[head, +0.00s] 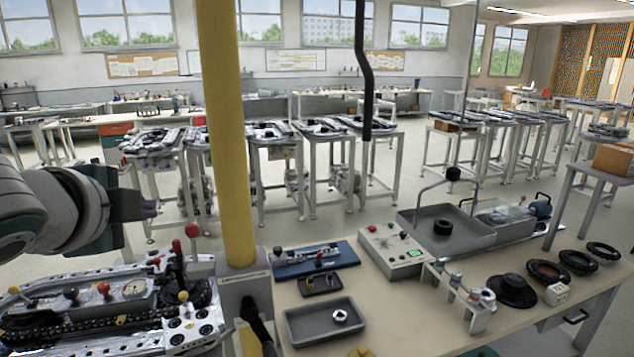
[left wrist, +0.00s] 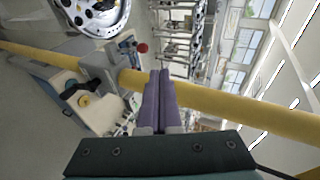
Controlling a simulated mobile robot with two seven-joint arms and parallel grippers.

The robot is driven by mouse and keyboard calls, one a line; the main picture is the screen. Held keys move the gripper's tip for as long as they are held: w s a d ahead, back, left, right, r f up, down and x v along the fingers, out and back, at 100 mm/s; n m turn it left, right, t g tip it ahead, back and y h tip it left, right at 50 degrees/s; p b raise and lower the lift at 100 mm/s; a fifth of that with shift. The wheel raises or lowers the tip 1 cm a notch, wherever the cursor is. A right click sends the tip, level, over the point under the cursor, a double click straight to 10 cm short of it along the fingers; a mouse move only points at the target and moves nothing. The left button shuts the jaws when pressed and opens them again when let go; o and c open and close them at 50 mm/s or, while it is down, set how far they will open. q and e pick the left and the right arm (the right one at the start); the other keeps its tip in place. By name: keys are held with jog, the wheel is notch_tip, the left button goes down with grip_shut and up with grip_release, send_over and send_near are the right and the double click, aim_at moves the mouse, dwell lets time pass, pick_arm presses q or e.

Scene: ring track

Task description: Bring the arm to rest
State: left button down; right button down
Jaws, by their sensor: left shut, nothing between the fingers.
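My left arm comes in from the left in the head view. Its gripper (head: 150,210) points right, in the air above the machine with the coloured knobs and left of the yellow post (head: 222,130). In the left wrist view the two purple fingers (left wrist: 158,100) lie together with nothing between them. The yellow post (left wrist: 220,105) crosses that view behind the fingers; I cannot tell the exact gap. My right gripper is in neither view.
A metal machine (head: 110,310) with red and yellow knobs stands below the left arm. The bench (head: 400,310) at right carries a grey tray (head: 325,322), a control box (head: 390,250), a large grey tray (head: 445,232) and dark rings (head: 578,262). Open floor lies beyond the bench.

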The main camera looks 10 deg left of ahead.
pick_arm(q)
jog(key=s+d+f+n+g+h, duration=0.1)
jog(key=s+d+f+n+g, duration=0.25)
jog(key=s, duration=0.55)
jog(key=s+d+f+n+g+h, duration=0.25)
jog(key=s+d+n, duration=0.2)
jog(key=s, duration=0.35)
jog(key=s+d+f+n+g+h, duration=0.1)
jog(key=s+d+f+n+g, duration=0.25)
jog(key=s, duration=0.55)
notch_tip(320, 180, up, 12)
jog(key=d+t+p, duration=0.1)
jog(key=p, duration=1.1)
jog(key=shift+s+d+p, duration=0.15)
jog(key=shift+d+p, duration=0.15)
jog(key=shift+p, duration=0.1)
